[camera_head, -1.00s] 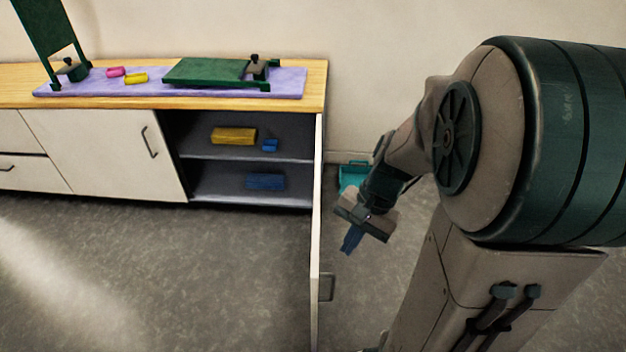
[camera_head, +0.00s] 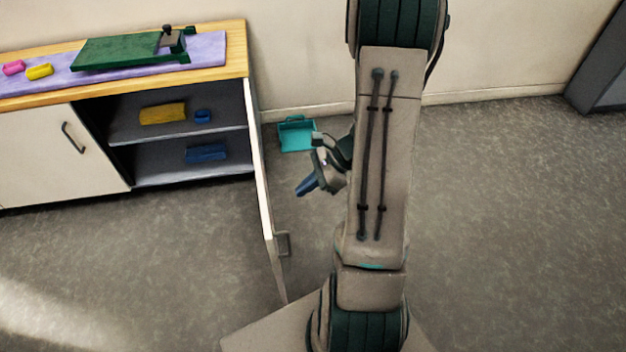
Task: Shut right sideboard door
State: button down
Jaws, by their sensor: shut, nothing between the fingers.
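The right sideboard door (camera_head: 264,200) stands wide open, swung out from the right end of the sideboard (camera_head: 238,67). I see it nearly edge-on, with its grey handle (camera_head: 283,244) on the right-hand, outer face. Behind the opening, the shelves hold a yellow block (camera_head: 163,114), a small blue block (camera_head: 203,116) and a larger blue block (camera_head: 206,152). My gripper (camera_head: 306,187) is to the right of the door, on its outer side, apart from it. Its blue fingers are shut and empty, pointing down and left. Part of the wrist is hidden behind my arm.
A teal tray or bin (camera_head: 297,137) lies on the floor by the wall, close behind my gripper. A purple mat (camera_head: 212,47) with a green stand (camera_head: 130,50) is on the sideboard top. A dark cabinet (camera_head: 600,70) stands far right. Floor left of the door is clear.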

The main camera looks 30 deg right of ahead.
jog(key=w+a+f+b, duration=0.1)
jog(key=a+f, duration=0.2)
jog(key=a, duration=0.3)
jog(key=shift+w+a, duration=0.35)
jog(key=shift+w, duration=0.05)
